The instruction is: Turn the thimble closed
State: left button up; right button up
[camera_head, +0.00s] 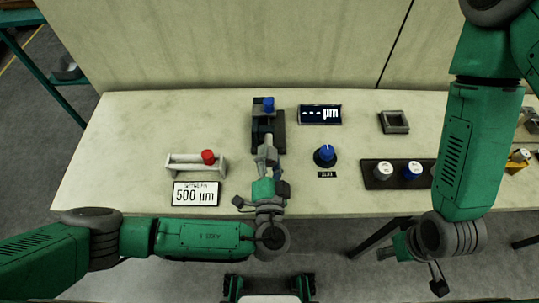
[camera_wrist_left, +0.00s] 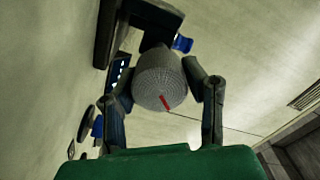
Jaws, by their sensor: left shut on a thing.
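The thimble (camera_wrist_left: 160,80) is a grey knurled cylinder with a red mark, seen large in the left wrist view. My left gripper (camera_wrist_left: 160,92) is shut on it, with one finger at each side. In the head view my left gripper (camera_head: 266,160) reaches over the table to the near end of the dark gauge (camera_head: 277,130) with a blue part (camera_head: 268,103) on top. The thimble is mostly hidden there by the gripper. My right gripper (camera_head: 420,265) hangs off the table's front edge at the right; its fingers are too small to judge.
A display (camera_head: 320,114) reads dashes and "µm". A blue knob (camera_head: 325,155) stands right of the gauge. A rack with a red-ended piece (camera_head: 208,157) and a "500 µm" sign (camera_head: 196,194) lie left. A square frame (camera_head: 394,122) and a dark tray (camera_head: 398,183) of capped pieces lie right.

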pick_arm(q)
jog(key=shift+a+f, duration=0.1)
jog(key=shift+f, duration=0.1)
jog(key=shift+m+p, duration=1.5)
jog(key=shift+m, duration=0.3)
jog(key=shift+m+p, duration=0.45)
jog(key=shift+m, duration=0.45)
jog(key=shift+f+m, duration=0.1)
jog(key=shift+m, duration=0.9)
jog(key=m, duration=0.3)
jog(key=shift+m+p, duration=0.3)
jog(key=m, duration=0.7)
jog(key=shift+m, duration=1.6)
